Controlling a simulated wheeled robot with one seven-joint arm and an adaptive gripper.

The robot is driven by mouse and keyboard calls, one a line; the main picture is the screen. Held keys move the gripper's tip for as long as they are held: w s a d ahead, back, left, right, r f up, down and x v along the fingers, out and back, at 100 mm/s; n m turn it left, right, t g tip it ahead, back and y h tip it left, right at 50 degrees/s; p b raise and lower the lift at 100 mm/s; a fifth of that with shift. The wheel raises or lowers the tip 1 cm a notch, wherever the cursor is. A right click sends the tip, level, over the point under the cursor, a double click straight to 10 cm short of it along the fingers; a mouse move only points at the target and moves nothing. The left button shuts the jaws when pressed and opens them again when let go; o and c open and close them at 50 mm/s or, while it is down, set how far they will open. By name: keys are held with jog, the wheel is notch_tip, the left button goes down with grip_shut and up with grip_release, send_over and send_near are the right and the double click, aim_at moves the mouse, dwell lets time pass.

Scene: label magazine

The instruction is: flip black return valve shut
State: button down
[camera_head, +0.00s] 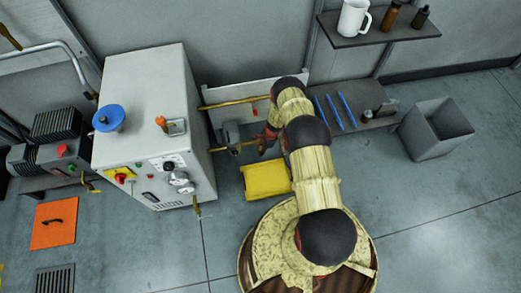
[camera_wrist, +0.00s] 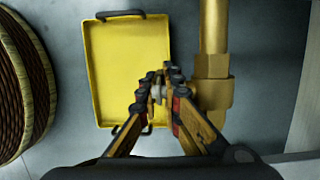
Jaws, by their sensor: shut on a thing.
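In the wrist view a brass valve body (camera_wrist: 213,93) sits on a brass pipe (camera_wrist: 214,30) at right of centre. A small grey stem (camera_wrist: 158,91) sticks out to its left. My gripper (camera_wrist: 165,80) is closed around this part, with one finger on each side. The black handle is mostly hidden by the fingers, so I cannot tell its angle. In the head view my gripper (camera_head: 263,146) is at the right end of the low brass pipe (camera_head: 234,149), beside the grey cabinet. The valve is too small there to make out.
A yellow tray (camera_head: 266,180) lies on the floor close below my gripper. The grey cabinet (camera_head: 145,110) stands to the left. A low shelf (camera_head: 355,122) with blue rods and a grey bin (camera_head: 435,128) are to the right.

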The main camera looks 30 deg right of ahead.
jog(key=shift+a, duration=0.1)
jog(key=c, duration=2.3)
grip_release()
jog(key=shift+r, duration=0.25)
jog(key=v, duration=0.3)
jog(key=a+v, duration=0.1)
jog(key=v, duration=0.2)
jog(key=a+v, duration=0.1)
jog(key=v, duration=0.2)
jog(key=shift+w+r, duration=0.25)
jog(key=shift+r, duration=0.15)
